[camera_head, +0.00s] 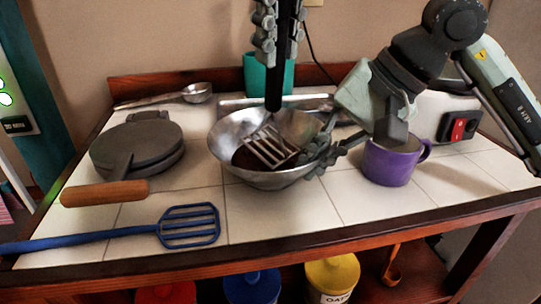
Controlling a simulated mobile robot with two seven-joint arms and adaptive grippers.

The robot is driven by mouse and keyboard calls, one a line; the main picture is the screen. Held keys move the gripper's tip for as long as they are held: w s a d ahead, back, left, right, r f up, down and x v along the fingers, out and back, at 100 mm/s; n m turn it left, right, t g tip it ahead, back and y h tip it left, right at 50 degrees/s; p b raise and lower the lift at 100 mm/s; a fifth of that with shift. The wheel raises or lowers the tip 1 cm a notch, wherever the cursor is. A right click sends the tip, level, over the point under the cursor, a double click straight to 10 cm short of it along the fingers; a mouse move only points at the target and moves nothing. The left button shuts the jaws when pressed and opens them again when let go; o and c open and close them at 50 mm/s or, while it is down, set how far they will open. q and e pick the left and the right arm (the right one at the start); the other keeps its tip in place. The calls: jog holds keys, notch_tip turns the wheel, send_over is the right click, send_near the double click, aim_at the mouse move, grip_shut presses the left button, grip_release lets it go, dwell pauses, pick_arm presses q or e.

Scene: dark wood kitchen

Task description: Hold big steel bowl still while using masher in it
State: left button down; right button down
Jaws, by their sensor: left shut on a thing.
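The big steel bowl (228,140) stands on the white tiled counter, with something dark in its bottom. My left gripper (278,42) is above the bowl, shut on the black handle of the masher (274,96). The masher is nearly upright, and its slotted steel head (268,147) is down inside the bowl. Whether the head touches the bottom is not clear. My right gripper (328,152) is at the bowl's right rim, its fingers close against the rim and outer wall. The picture does not show clearly whether they are closed on it.
A purple mug (390,165) stands just right of the bowl, beneath my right arm. A dark round waffle iron (138,150) with a wooden handle and a blue slotted turner (188,227) lie left. A teal container (258,75) and a steel ladle (196,93) are behind. Front tiles are clear.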

aim_at(278, 78)
pick_arm(q)
jog(key=shift+f, duration=0.15)
jog(key=shift+f, duration=1.5)
jog(key=shift+r, duration=0.1)
jog(key=shift+r, duration=1.5)
jog(key=shift+f, duration=0.1)
jog(key=shift+f, duration=1.5)
jog(key=shift+r, duration=1.65)
jog(key=shift+f, duration=0.2)
